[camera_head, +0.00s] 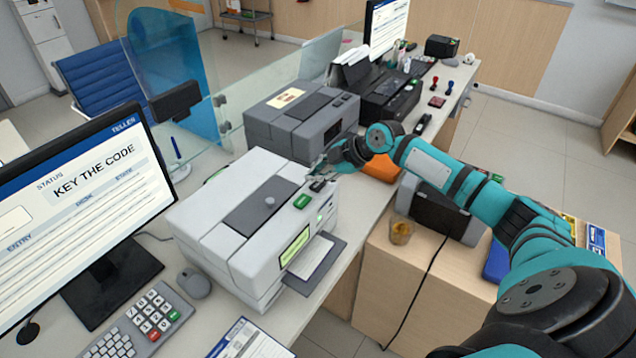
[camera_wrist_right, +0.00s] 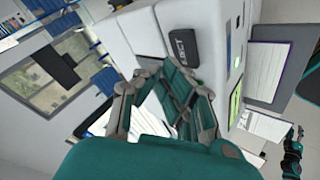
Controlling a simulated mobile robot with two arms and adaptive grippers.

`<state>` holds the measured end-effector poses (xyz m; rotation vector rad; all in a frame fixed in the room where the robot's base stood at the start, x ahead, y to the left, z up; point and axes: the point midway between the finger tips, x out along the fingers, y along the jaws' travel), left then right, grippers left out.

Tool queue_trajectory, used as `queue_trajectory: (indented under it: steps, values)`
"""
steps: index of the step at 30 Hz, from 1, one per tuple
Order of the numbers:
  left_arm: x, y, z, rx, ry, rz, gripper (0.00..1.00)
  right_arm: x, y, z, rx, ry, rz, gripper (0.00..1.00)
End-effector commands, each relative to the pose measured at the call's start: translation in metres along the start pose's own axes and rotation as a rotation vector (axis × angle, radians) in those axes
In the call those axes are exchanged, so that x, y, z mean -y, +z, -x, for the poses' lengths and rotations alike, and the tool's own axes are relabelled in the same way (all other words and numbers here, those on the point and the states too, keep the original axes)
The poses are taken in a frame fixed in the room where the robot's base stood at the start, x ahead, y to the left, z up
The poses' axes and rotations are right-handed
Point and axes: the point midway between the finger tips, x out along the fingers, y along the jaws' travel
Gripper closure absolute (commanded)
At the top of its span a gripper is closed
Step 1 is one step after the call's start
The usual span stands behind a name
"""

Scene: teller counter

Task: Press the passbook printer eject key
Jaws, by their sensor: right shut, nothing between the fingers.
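The passbook printer (camera_head: 240,190) is a pale grey box on the counter, with a lit green display and a paper slip at its front. Its dark eject key, lettered EJECT (camera_wrist_right: 181,45), shows clear of the fingers in the right wrist view. In the head view a dark key (camera_head: 318,185) sits behind a green key (camera_head: 302,201) at the printer's right edge. My right gripper (camera_head: 324,171) is shut and empty, close by the dark key; contact cannot be told. A small teal arm, likely my left, shows in the right wrist view (camera_wrist_right: 293,150); its finger state is unclear.
A darker grey machine (camera_head: 300,118) stands just behind the printer. A monitor (camera_head: 75,200), a mouse (camera_head: 194,283) and a keypad (camera_head: 150,318) are at the left. A glass screen (camera_head: 285,75) borders the counter. A lower wooden cabinet (camera_head: 400,280) stands at the right.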

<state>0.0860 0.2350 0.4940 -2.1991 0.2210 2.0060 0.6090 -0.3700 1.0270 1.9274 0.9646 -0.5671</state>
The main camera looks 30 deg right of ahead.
Motion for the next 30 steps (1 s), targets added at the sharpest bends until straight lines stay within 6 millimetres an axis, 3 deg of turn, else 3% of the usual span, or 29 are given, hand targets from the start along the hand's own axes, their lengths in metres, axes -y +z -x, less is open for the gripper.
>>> queue_trajectory:
  steps: [19,30]
  values:
    - [0.0,-0.003,0.033,0.0,0.0,0.001,0.6,-0.025,-0.025,0.034,0.0,0.001,0.001,1.0]
    - [0.0,-0.003,0.033,0.0,0.0,0.001,0.6,-0.025,-0.025,0.035,0.0,0.001,0.0,1.0]
